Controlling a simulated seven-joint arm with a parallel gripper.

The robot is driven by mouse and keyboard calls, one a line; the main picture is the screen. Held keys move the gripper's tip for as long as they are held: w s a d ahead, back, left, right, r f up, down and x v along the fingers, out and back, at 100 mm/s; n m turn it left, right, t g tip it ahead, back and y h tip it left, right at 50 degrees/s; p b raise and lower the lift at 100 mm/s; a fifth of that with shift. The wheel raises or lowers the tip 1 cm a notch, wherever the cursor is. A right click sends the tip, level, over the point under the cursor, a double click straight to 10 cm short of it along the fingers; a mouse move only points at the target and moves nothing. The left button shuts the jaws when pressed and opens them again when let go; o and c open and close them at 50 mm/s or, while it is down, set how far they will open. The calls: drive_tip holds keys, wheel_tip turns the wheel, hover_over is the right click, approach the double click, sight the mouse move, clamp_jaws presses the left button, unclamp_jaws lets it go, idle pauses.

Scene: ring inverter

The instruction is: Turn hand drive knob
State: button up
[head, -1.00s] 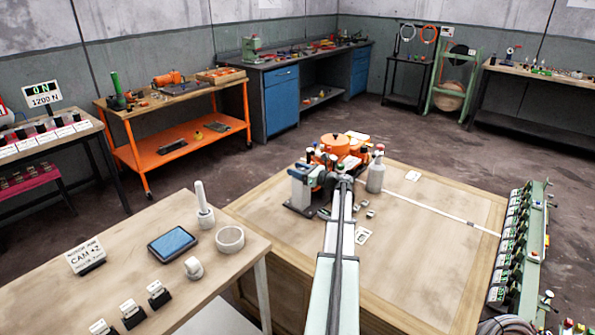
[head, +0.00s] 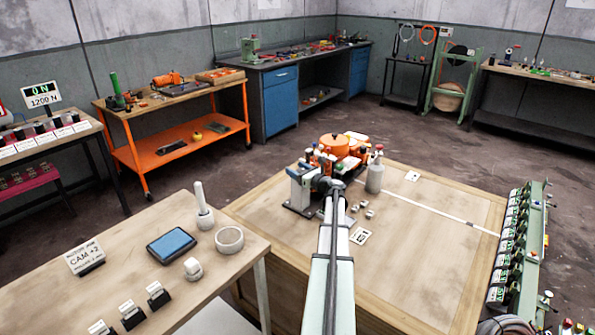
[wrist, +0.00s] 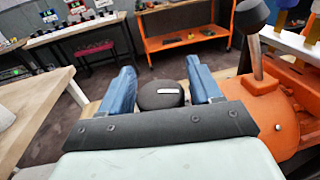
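A dark round knob (wrist: 161,97) with a white mark shows in the wrist view, between the two blue fingers of my gripper (wrist: 160,66). The fingers stand wide apart, one on each side of the knob. A small gap seems to show on its right; firm contact is not visible. In the head view my arm reaches to the machine on the wooden table, and its end hides much of the knob area. The machine's orange housing (wrist: 272,108) is right of the gripper in the wrist view, with a dark-topped lever (wrist: 253,30) rising from it.
A grey bottle (head: 375,177) stands right of the machine on the wooden table (head: 430,255). Several small blocks and a card (head: 359,237) lie in front of it. The table's right half is mostly clear. A bench with a blue tablet (head: 171,245) is at the left.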

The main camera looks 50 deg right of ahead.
drive_tip(key=shift+o, duration=0.5)
drive_tip(key=shift+s, duration=0.1)
drive_tip(key=s+a, duration=0.2)
drive_tip(key=s, duration=1.1)
drive_tip(key=shift+s, duration=0.2)
drive_tip(key=w, duration=0.4)
drive_tip(key=w+d, duration=0.1)
drive_tip(key=w, duration=0.6)
drive_tip(key=shift+w+d+r, duration=0.2)
drive_tip(key=shift+w+d, duration=0.15)
drive_tip(key=shift+w, duration=0.05)
